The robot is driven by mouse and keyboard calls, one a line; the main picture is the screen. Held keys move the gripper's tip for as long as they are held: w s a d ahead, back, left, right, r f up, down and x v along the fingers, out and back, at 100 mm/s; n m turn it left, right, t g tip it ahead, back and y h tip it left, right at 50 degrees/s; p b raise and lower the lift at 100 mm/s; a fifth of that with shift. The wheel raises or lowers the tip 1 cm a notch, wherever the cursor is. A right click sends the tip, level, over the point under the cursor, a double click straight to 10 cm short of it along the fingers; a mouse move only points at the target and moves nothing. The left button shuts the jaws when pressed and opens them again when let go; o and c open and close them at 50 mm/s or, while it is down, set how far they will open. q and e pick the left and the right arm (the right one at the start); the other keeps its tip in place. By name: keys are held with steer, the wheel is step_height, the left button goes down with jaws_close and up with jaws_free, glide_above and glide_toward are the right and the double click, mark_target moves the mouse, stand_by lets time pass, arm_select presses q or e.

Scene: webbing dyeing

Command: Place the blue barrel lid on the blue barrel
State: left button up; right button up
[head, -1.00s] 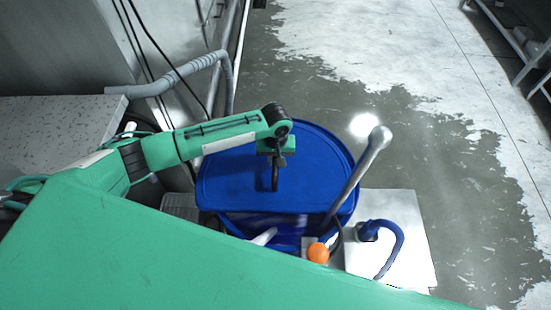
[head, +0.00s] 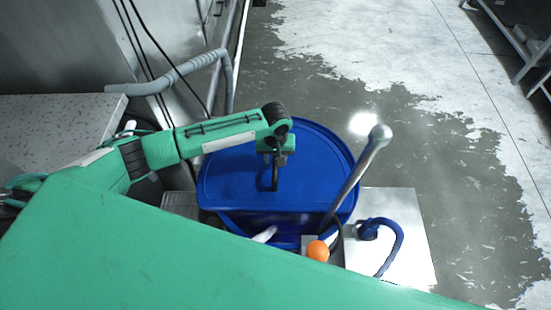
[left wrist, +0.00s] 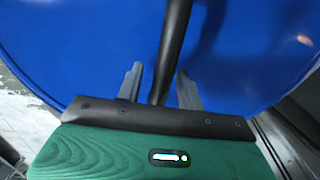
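The blue barrel lid (head: 325,165) lies over the blue barrel (head: 290,238), whose rim and wall show below its near edge. I cannot tell whether the lid is fully seated. A dark bar-like handle (head: 275,178) stands on the lid. My left gripper (head: 275,160) is above the lid at this handle. In the left wrist view my left gripper (left wrist: 160,85) has its two grey fingers apart, with the dark handle (left wrist: 174,40) between them and gaps on both sides. The blue lid (left wrist: 80,45) fills the background there. My right gripper is not in view.
A grey lever (head: 357,172) rises beside the barrel's right side, near an orange ball (head: 317,251). A metal plate (head: 410,225) with a blue hose (head: 398,240) is at right. A speckled counter (head: 50,130) and grey pipe (head: 175,75) are at left.

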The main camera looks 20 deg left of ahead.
arm_select(q)
step_height(320, 180, up, 12)
steer(key=shift+f+b, duration=0.2)
steer(key=shift+b, duration=0.75)
